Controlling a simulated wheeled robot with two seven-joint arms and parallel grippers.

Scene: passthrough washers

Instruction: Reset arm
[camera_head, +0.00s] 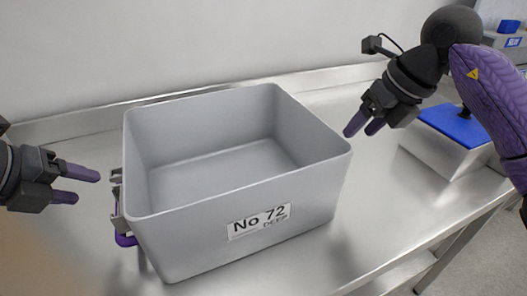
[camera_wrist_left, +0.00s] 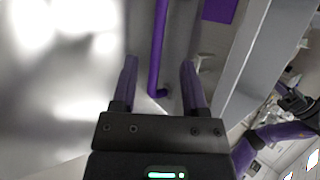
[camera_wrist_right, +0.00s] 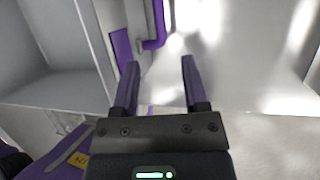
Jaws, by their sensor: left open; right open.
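My left gripper (camera_head: 80,184) is at the left edge of the head view, beside the grey bin, with its purple fingers apart and empty. In the left wrist view its fingers (camera_wrist_left: 158,85) are open, and a purple bar handle (camera_wrist_left: 158,50) shows beyond and between them. My right gripper (camera_head: 364,127) is at the bin's upper right corner, above the steel table, open. In the right wrist view its fingers (camera_wrist_right: 158,80) are apart with nothing between them. A purple handle (camera_wrist_right: 154,35) on the bin shows just beyond them.
The deep grey bin (camera_head: 290,212), labelled "No 72 DEEP", stands empty on the steel table (camera_head: 372,215). A purple handle (camera_head: 124,239) sticks out on its left side. A box with a blue lid (camera_head: 455,125) stands at the right. The table's front right is clear.

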